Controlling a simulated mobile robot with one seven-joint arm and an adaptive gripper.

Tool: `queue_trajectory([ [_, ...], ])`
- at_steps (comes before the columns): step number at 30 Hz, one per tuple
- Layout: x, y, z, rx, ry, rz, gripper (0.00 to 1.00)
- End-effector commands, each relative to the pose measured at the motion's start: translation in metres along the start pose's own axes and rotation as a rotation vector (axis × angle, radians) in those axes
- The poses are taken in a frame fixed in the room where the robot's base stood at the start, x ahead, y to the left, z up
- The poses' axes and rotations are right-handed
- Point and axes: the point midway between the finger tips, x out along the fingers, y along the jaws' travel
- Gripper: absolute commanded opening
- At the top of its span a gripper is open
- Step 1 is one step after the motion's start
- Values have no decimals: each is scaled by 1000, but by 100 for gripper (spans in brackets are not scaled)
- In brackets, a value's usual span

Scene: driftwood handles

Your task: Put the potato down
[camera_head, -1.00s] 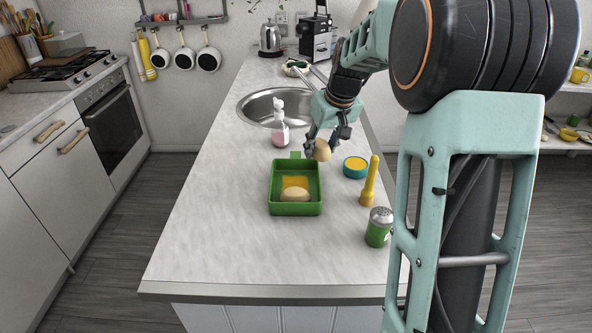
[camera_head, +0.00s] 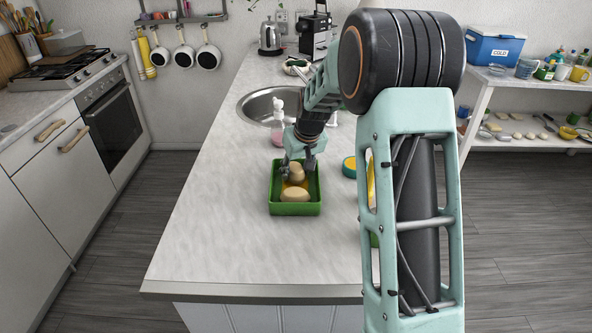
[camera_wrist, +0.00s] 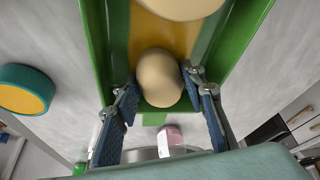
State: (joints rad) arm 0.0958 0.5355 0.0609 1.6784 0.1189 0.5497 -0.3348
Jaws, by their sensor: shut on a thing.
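My gripper (camera_head: 298,172) is over the far half of the green tray (camera_head: 295,210) on the counter. It is shut on a small tan potato (camera_head: 296,172). In the wrist view the potato (camera_wrist: 159,78) sits between the two fingertips, inside the tray's outline. I cannot tell if it touches the tray floor. A larger pale tan oval thing (camera_head: 295,195) lies in the near half of the tray; part of it shows at the top of the wrist view (camera_wrist: 180,7). A yellow patch (camera_wrist: 150,35) covers part of the tray floor.
A teal round container (camera_head: 349,167) stands right of the tray, partly behind my arm. A soap bottle (camera_head: 277,132) and the sink (camera_head: 257,105) are beyond it. The counter to the left and in front is clear.

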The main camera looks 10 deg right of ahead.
Motion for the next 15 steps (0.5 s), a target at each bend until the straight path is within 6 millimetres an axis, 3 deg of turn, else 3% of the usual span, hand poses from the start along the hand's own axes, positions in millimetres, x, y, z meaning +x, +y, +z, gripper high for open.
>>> queue_trajectory([
  [5,3,0,1,0,1,0,11],
  [6,4,0,2,0,0,0,39],
  [11,2,0,1,0,0,0,55],
  [15,2,0,1,0,0,0,55],
])
